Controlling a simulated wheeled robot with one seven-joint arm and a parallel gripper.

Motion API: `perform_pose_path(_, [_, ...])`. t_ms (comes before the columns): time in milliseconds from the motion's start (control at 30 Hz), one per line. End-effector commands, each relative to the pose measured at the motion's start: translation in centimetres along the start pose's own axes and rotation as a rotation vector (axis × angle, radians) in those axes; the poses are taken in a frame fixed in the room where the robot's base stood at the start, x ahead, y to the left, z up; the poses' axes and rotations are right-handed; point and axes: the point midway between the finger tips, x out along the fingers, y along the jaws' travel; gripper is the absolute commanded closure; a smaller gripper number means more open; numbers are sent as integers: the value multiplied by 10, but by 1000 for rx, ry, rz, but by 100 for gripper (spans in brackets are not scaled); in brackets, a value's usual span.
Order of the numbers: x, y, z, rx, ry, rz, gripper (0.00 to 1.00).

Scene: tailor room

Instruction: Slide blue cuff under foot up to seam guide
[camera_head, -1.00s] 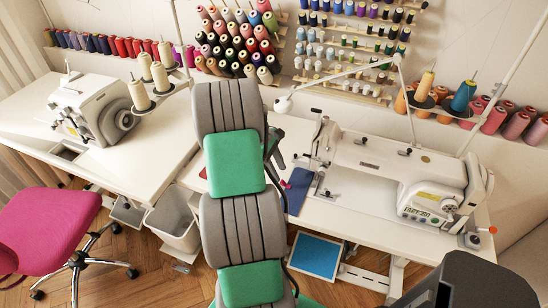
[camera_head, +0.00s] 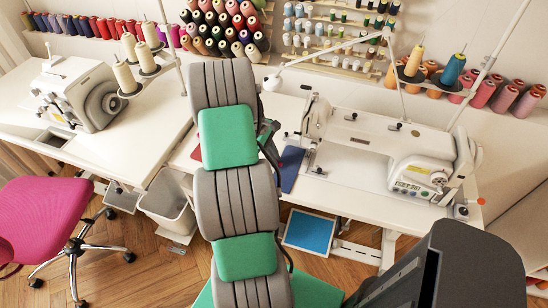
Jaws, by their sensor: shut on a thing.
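The blue cuff (camera_head: 291,170) lies flat on the white table at the left end of the sewing machine (camera_head: 380,145), its front end near the table's front edge. The machine's needle and foot area (camera_head: 309,143) is just right of the cuff's far end. Whether the cuff is under the foot is too small to tell. A small metal part (camera_head: 318,171), perhaps the seam guide, sits right of the cuff. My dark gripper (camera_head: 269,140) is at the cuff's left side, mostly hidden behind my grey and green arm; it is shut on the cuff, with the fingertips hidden.
A red piece (camera_head: 196,153) lies on the table left of my arm. A second white machine (camera_head: 80,95) stands on the left table. Thread racks line the wall.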

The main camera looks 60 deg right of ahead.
Motion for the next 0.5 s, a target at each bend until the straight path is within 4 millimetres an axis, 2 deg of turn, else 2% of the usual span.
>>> perform_pose_path(67, [0, 0, 0, 0, 0, 0, 100])
perform_pose_path(500, [-1, 0, 0, -6, 0, 2, 100])
